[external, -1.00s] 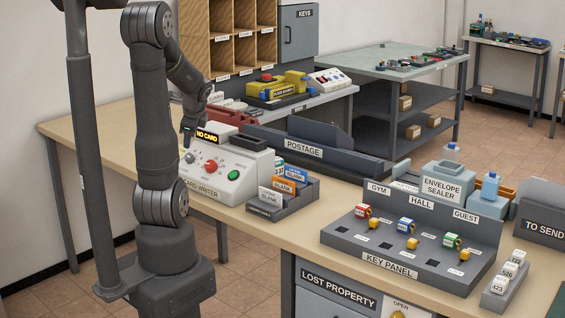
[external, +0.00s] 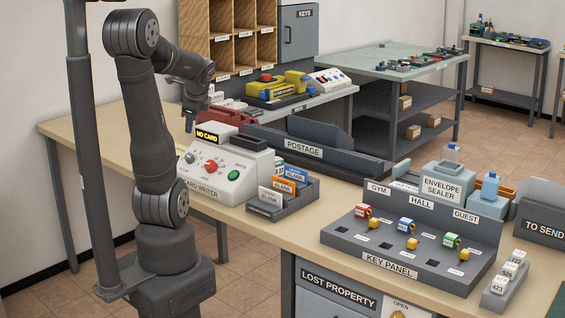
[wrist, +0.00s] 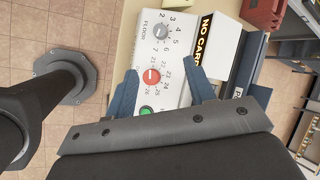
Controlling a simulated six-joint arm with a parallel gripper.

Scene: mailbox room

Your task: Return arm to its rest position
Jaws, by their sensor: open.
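My gripper (external: 189,122) hangs above the back left of the card writer (external: 222,172), clear of its top. In the wrist view its two blue fingers (wrist: 160,92) are spread apart with nothing between them. Below and beyond them the card writer's face (wrist: 160,60) shows a grey dial, a red dial, a green button and a display reading NO CARD. My arm is bent at the elbow, with the forearm reaching over the table.
A card tray (external: 284,197) stands right of the card writer, and the postage unit (external: 305,148) behind it. The key panel (external: 405,250) is farther right. Wooden pigeonholes (external: 225,35) rise behind the arm. The table's left end (external: 85,128) is bare.

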